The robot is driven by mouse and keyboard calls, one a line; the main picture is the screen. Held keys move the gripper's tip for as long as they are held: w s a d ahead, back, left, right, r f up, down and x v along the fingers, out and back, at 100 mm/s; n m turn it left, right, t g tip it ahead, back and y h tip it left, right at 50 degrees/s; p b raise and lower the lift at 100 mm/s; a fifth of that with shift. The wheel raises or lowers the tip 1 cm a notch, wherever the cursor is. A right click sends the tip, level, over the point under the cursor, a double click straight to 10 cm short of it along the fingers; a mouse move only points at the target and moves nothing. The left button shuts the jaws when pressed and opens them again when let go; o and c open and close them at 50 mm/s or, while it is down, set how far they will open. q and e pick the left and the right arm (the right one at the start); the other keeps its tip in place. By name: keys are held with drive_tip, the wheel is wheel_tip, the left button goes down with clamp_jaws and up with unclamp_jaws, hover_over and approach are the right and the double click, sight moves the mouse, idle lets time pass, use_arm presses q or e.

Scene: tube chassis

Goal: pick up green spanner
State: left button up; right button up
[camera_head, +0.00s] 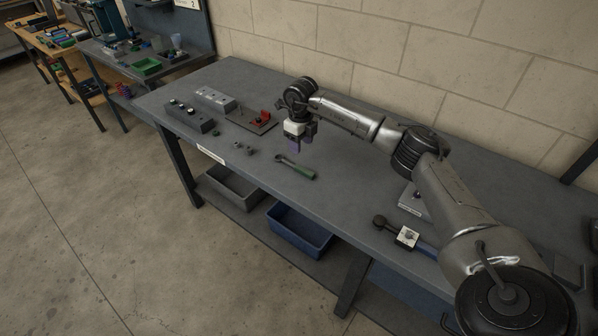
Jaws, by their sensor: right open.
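The green spanner (297,169) lies flat on the grey workbench (268,91). Its green handle points to the lower right and its metal jaw end to the upper left. My right gripper (294,147) hangs just above and behind the spanner, pointing down, open and empty. It looks apart from the spanner, though the exact height is hard to tell. My left gripper is not in view.
Grey blocks (191,116) and a plate with a red part (254,121) stand left of the gripper. Small metal pieces (243,148) lie left of the spanner. A blue-handled tool (425,247) lies to the right. Grey and blue bins (300,229) sit on the shelf below.

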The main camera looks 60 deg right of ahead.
sight(300, 167)
wheel_tip(300, 167, down, 4)
drive_tip(key=shift+r+b, duration=0.1)
drive_tip(key=shift+b, duration=0.2)
drive_tip(key=shift+a+f, duration=0.1)
drive_tip(key=shift+f, duration=0.95)
wheel_tip(300, 167, down, 4)
drive_tip(key=shift+a+f+b, duration=0.1)
drive_tip(key=shift+b, duration=0.65)
drive_tip(key=c, duration=0.9)
clamp_jaws()
